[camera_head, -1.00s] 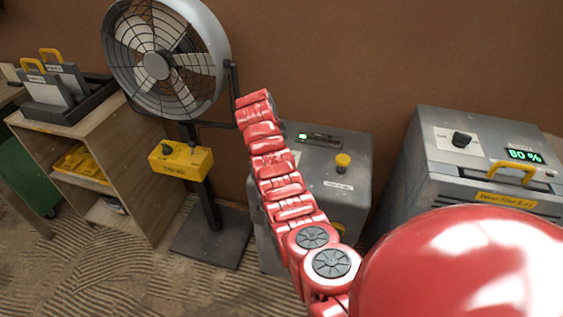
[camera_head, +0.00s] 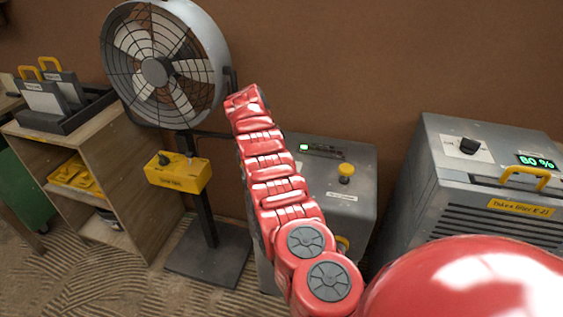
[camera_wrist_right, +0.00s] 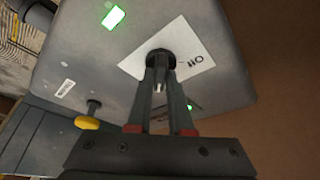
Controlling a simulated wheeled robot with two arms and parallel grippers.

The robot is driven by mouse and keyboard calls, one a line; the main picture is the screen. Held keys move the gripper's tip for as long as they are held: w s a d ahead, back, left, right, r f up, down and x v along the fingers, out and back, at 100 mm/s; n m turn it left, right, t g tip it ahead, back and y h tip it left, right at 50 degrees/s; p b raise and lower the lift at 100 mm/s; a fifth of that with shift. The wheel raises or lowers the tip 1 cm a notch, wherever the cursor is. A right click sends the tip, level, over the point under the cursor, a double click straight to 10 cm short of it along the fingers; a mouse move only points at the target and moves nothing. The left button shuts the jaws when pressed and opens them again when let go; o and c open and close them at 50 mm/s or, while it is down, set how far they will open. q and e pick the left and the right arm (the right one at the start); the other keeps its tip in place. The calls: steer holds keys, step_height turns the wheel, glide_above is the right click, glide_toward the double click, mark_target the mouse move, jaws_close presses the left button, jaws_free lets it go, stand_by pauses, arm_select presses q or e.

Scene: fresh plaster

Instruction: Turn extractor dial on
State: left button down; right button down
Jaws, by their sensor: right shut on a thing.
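A black dial (camera_wrist_right: 160,58) stands on a white label (camera_wrist_right: 190,62) on a grey machine. My right gripper (camera_wrist_right: 160,82) is shut on this dial in the right wrist view. The grey machine (camera_head: 350,160) is in the middle of the head view, with a green-lit panel (camera_head: 320,149) and a yellow knob (camera_head: 346,170). My red arm hides its left part, the dial and the gripper in that view. The wrist view also shows a bright green light (camera_wrist_right: 113,17) and the yellow knob (camera_wrist_right: 87,123). My left gripper is not in view.
A large fan (camera_head: 160,70) on a stand with a yellow box (camera_head: 178,172) is left of the arm. A filter unit (camera_head: 480,215) with its own black knob (camera_head: 470,146) and an 80 % display stands right. A wooden shelf (camera_head: 140,190) is far left.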

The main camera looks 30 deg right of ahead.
stand_by(0.4)
steer(key=c, duration=0.8)
jaws_free()
steer(key=shift+r, duration=0.1)
steer(key=p+v, duration=0.5)
steer(key=v, duration=1.2)
steer(key=shift+r, duration=0.1)
